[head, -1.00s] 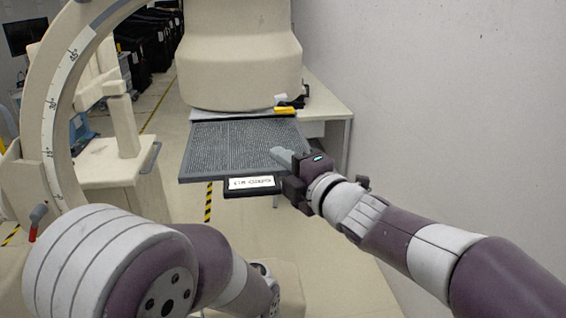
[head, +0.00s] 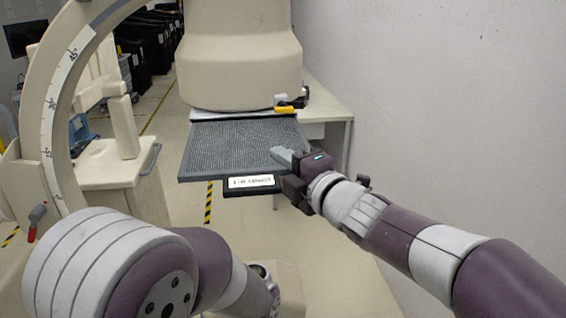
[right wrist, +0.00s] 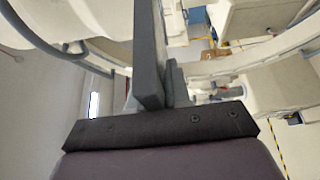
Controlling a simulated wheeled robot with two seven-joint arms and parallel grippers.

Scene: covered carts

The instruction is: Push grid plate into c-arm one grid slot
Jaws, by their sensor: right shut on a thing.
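The grid plate (head: 235,146) is a flat grey plate with a fine dark mesh. It sticks out level toward me from under the beige c-arm head (head: 240,60), and its far edge lies at the slot below that head. A black tab with a white label (head: 251,181) hangs at its near edge. My right gripper (head: 284,156) is at the plate's near right corner, shut on the plate. In the right wrist view its dark fingers (right wrist: 158,75) are close together, and the grip itself is hard to see. My left arm shows at the lower left, but its gripper is out of view.
A white table (head: 325,108) with a yellow item (head: 285,110) stands behind the plate on the right, near the wall. The c-arm's curved beige arc (head: 52,110) with its angle scale rises at the left. Floor with striped tape is open below the plate.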

